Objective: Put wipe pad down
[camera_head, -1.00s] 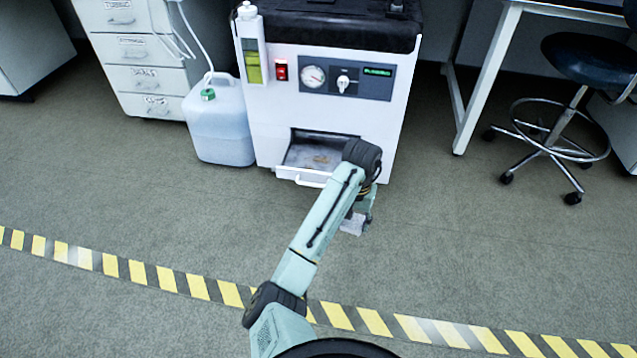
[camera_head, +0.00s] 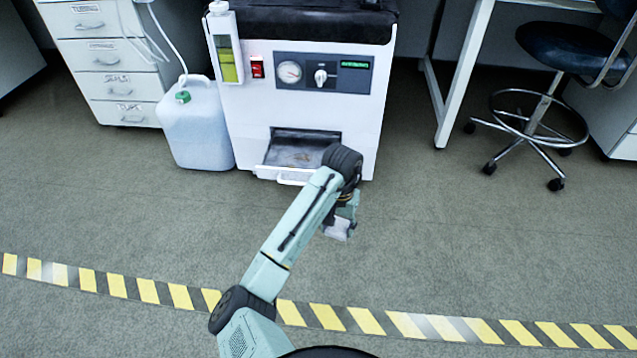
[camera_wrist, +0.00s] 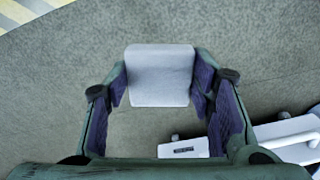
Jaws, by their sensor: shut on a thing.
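The wipe pad (camera_wrist: 160,75) is a pale grey, roughly square pad. In the wrist view it sits between the two fingers of my gripper (camera_wrist: 160,88), which is shut on it. In the head view the pad (camera_head: 338,230) shows below my gripper (camera_head: 343,216), in front of the white cabinet and clear of it. The floor lies beneath it, but the height of the pad above the floor is hard to tell. My arm partly hides the gripper.
The white cabinet (camera_head: 305,105) has a pulled-out tray (camera_head: 285,172) with brownish stains. A jug (camera_head: 195,125) stands at its left, drawers (camera_head: 105,60) beyond. A stool (camera_head: 545,110) is at right. Floor in front is clear, crossed by striped tape (camera_head: 180,298).

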